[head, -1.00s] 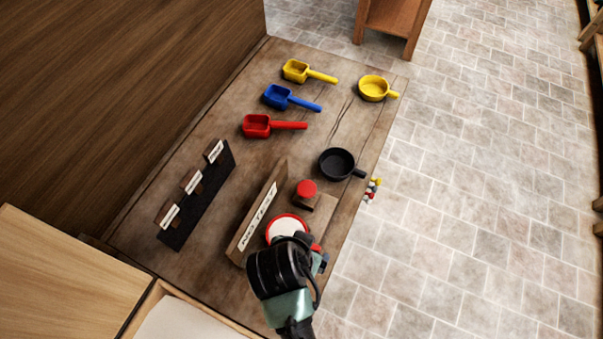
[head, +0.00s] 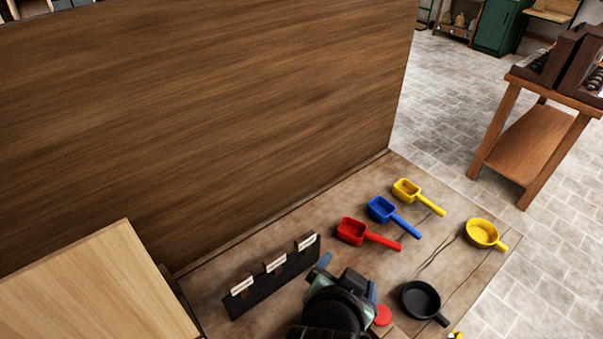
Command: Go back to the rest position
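My gripper (head: 348,277) is at the bottom middle of the head view, above the worktable (head: 300,225). Its two bluish fingers show apart, one on each side of the dark wrist, and I see nothing held between them. It is to the right of a dark rack with white labels (head: 275,281) and left of a black pan (head: 421,299). My wrist hides much of the table's near part. A red round knob (head: 383,315) shows just beside it.
Red (head: 366,234), blue (head: 392,216) and yellow (head: 417,195) scoops lie farther back, with a yellow pan (head: 483,233) at right. A tall wooden panel (head: 200,120) stands behind the table. A pale wooden box (head: 95,290) is at left. Tiled floor (head: 440,110) is open beyond.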

